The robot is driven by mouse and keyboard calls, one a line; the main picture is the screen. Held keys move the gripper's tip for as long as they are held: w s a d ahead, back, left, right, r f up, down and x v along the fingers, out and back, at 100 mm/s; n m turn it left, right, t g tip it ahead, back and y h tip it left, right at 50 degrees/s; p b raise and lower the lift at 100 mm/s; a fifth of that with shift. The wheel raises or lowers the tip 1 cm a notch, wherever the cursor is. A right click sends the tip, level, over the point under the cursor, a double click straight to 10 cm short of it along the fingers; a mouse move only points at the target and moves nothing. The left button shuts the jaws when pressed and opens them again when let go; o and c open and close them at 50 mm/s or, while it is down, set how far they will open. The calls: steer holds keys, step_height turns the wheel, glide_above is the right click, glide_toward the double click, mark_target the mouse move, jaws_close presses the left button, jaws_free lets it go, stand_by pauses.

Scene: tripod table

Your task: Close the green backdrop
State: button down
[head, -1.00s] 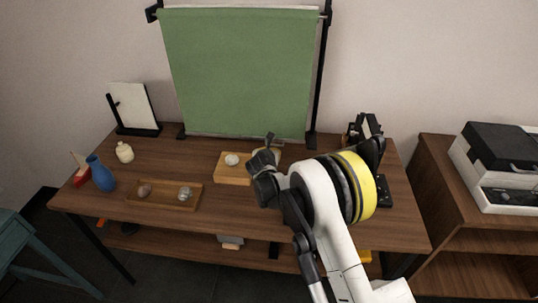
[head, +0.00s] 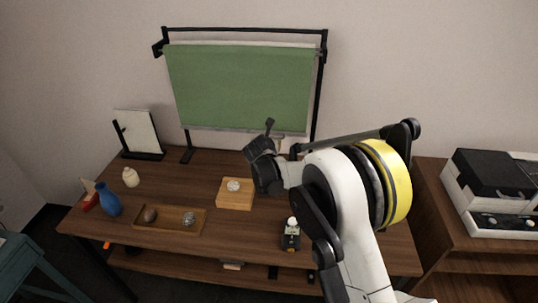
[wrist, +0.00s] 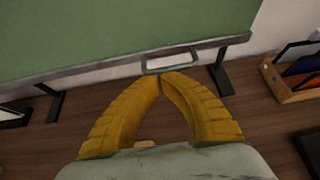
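The green backdrop (head: 240,85) hangs from a black stand at the back of the table. Its lower bar (wrist: 110,65) is clear of the tabletop, above the stand's feet. A pale rectangular handle (wrist: 170,61) sits on that bar. My gripper (wrist: 160,77) has its yellow fingers closed, with the tips meeting at the handle's lower edge, seemingly gripping it. In the head view my gripper (head: 281,146) is at the backdrop's lower right, partly hidden by my wrist.
The wooden table (head: 170,180) holds a wooden block (head: 235,200) with a pale ball, a tray (head: 153,222), a blue vase (head: 108,200) and a small dark device (head: 291,238). A framed panel (head: 138,132) stands left. A printer (head: 492,178) is on the right cabinet.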

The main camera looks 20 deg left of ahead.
step_height(320, 180, up, 24)
steer(key=p, duration=1)
steer(key=shift+r, duration=0.15)
